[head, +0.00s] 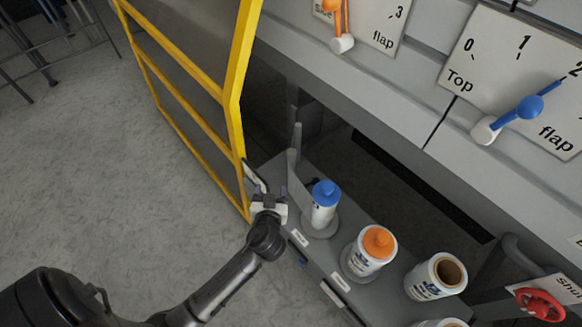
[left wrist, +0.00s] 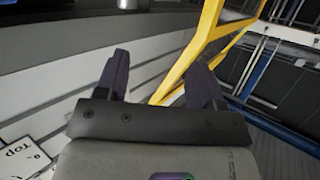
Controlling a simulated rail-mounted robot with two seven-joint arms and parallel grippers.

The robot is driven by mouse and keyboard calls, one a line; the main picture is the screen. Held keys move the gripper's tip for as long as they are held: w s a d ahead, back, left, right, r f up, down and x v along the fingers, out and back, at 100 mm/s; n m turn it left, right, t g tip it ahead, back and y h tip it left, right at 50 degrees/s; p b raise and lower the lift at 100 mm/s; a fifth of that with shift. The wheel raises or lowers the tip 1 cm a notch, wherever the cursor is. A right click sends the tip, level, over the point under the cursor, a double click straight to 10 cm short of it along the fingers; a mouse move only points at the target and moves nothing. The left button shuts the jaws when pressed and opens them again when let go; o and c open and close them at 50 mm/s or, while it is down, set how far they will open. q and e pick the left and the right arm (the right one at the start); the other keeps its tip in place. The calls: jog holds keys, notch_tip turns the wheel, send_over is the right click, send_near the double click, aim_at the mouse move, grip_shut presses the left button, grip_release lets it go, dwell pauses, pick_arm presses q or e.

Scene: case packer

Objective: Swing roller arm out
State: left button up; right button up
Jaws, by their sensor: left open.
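My left gripper (head: 269,190) is open, near the left end of the grey bottle shelf and close to the foot of the yellow frame. In the left wrist view its two dark fingers (left wrist: 158,75) stand apart with nothing between them. A grey upright bar (head: 293,168) stands just right of and beyond the gripper in the head view; it may be the roller arm, but I cannot tell for sure. The gripper appears apart from it. My right gripper is not in view.
A yellow guard frame (head: 233,100) stands left of the machine. Flap dials with a blue lever (head: 517,112) are above. A red handwheel (head: 540,304) is at right.

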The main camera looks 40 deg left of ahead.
aim_at(291, 157)
pick_arm(q)
jog(key=w+d+f+t+y+b, duration=0.1)
jog(key=w+f+t+b, duration=0.2)
jog(key=w+f+b, duration=0.25)
jog(key=x, duration=0.8)
jog(key=r+x, duration=0.1)
jog(key=x, duration=0.3)
jog(key=shift+w+d, duration=0.2)
jog(key=shift+w, duration=0.1)
jog(key=shift+x, duration=0.9)
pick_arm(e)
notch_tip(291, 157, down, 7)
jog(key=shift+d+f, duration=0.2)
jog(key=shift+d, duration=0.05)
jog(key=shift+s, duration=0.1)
pick_arm(q)
jog(key=shift+c, duration=0.3)
grip_shut()
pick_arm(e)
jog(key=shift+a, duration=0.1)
